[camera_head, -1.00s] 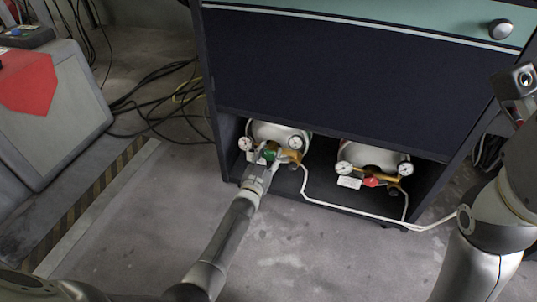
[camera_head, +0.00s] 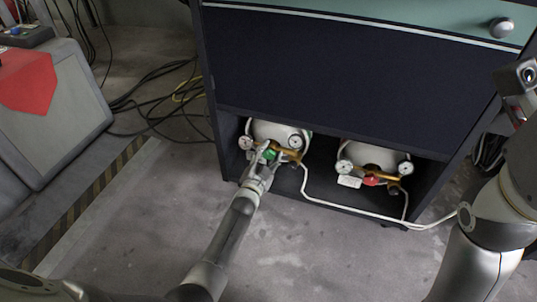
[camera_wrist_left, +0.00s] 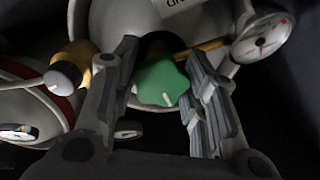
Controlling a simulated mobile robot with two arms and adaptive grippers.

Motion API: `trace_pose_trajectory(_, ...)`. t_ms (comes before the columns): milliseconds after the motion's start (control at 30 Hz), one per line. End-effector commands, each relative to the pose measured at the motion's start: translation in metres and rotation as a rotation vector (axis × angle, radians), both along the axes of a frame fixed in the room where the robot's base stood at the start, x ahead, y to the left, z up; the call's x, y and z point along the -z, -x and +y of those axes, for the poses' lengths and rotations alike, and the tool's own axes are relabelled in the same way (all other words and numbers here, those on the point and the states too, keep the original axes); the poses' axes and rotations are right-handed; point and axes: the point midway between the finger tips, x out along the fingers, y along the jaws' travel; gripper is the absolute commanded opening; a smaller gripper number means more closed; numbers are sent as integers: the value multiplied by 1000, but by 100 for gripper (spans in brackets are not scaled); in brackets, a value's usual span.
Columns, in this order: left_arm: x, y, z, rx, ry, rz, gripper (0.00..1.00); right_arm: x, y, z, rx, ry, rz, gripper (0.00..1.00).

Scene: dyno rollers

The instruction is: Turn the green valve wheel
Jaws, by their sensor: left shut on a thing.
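The green valve wheel (camera_head: 270,154) sits on the brass fitting at the front of the left white tank (camera_head: 281,133), inside the low shelf of the cabinet. In the left wrist view the green wheel (camera_wrist_left: 160,83) is lobed, with a small white mark on its face. My left gripper (camera_head: 266,153) reaches it from the front and is shut on it, with one ridged finger on each side. In the head view the fingers partly cover the wheel. My right arm (camera_head: 492,215) shows at the right edge, but its fingers do not show.
A second tank (camera_head: 372,157) with a red valve wheel (camera_head: 371,180) stands to the right. Gauges (camera_head: 295,142) flank the left wheel closely. A white hose (camera_head: 337,207) runs along the shelf front. The dark cabinet front (camera_head: 350,75) overhangs the tanks. The floor before it is clear.

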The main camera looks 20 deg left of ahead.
Motion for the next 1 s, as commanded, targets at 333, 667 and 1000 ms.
trace_pose_trajectory(333, 1, 0, 2, -2, -7, 1, 48, 1, -1, 0, -1, 0, 4, 0)
trace_pose_trajectory(667, 0, 0, 1, 0, -3, 0, 64, 1, -1, 0, 0, 1, 5, 0)
trace_pose_trajectory(1000, 2, 17, 1, 0, -4, 1, 64, 2, -1, 0, 1, 1, 8, 0)
